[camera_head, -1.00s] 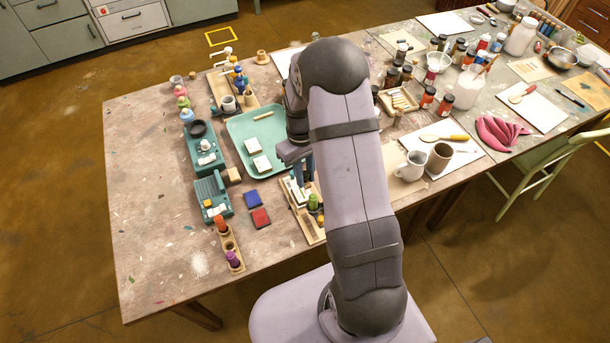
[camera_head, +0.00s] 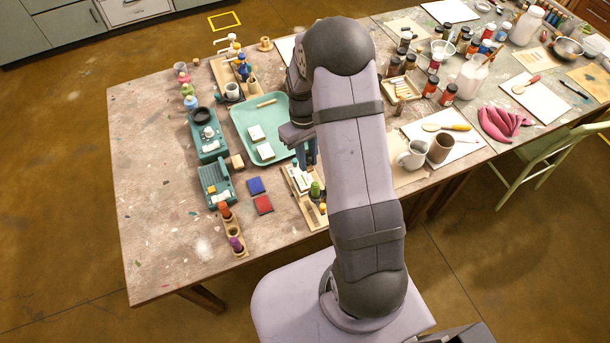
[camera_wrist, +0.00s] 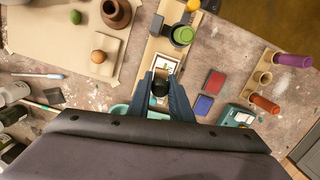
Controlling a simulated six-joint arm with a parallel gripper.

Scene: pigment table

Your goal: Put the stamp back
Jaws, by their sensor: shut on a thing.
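My gripper (camera_wrist: 162,82) is shut on a dark, round-topped stamp (camera_wrist: 160,88) in the wrist view. In the head view my gripper (camera_head: 307,158) is over the wooden stand, and my arm hides much of it. The wooden stand (camera_wrist: 152,50) holds a white card with a dark print (camera_wrist: 165,65), a green stamp (camera_wrist: 183,36) and a yellow-topped one (camera_wrist: 192,5). The held stamp is over the card's near end; I cannot tell whether it touches. A wooden rack (camera_wrist: 257,82) holds a purple stamp (camera_wrist: 292,60) and an orange one (camera_wrist: 264,103), with an open hole between them.
A red pad (camera_head: 263,205) and a blue pad (camera_head: 256,185) lie between the stand and the rack. A teal tray (camera_head: 244,127) with white blocks lies behind. A teal device (camera_head: 214,184) stands beside the pads. The table's front left is clear.

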